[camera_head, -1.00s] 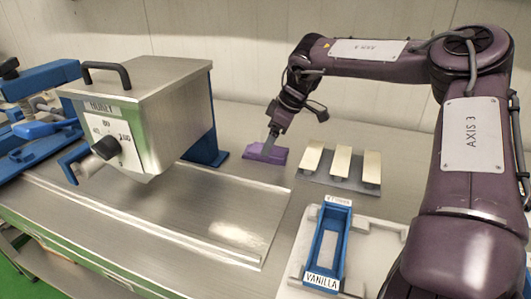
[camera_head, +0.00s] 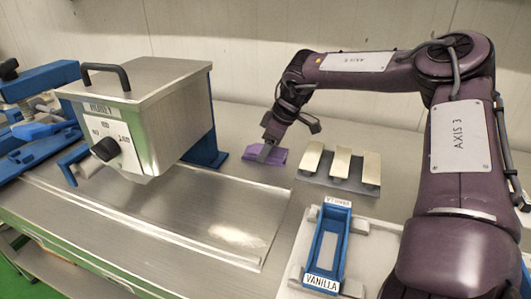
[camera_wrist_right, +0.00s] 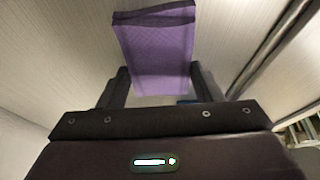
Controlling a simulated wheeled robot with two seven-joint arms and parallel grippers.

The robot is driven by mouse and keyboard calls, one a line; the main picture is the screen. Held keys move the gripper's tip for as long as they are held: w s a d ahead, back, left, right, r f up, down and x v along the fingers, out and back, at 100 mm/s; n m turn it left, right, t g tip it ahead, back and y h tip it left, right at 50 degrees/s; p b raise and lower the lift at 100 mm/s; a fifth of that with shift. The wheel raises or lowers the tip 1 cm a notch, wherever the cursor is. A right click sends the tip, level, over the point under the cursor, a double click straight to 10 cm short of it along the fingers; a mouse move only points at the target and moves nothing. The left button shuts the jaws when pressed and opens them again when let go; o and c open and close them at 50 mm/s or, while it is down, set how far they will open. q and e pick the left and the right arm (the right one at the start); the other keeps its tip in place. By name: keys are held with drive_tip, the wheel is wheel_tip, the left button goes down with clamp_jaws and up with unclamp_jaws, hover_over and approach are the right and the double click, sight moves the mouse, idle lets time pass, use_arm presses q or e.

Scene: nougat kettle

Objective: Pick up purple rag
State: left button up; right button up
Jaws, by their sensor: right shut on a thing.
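The purple rag (camera_head: 277,157) is at the back of the steel table, between the kettle and the board with pale bars. In the right wrist view the rag (camera_wrist_right: 157,45) extends out from between the two fingers. My right gripper (camera_head: 265,151) is shut on the rag; its fingers (camera_wrist_right: 160,88) are on either side of it in the wrist view. The rag looks tilted; whether it is clear of the table is hard to tell. My left gripper is not in view.
The steel kettle (camera_head: 160,95) with a dial stands left of the rag. A grey board (camera_head: 325,181) with three pale bars lies to the right. A blue vanilla tray (camera_head: 328,248) is in front. The shallow steel tray (camera_head: 150,215) is empty.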

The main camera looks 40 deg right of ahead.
drive_tip(key=shift+r, duration=0.1)
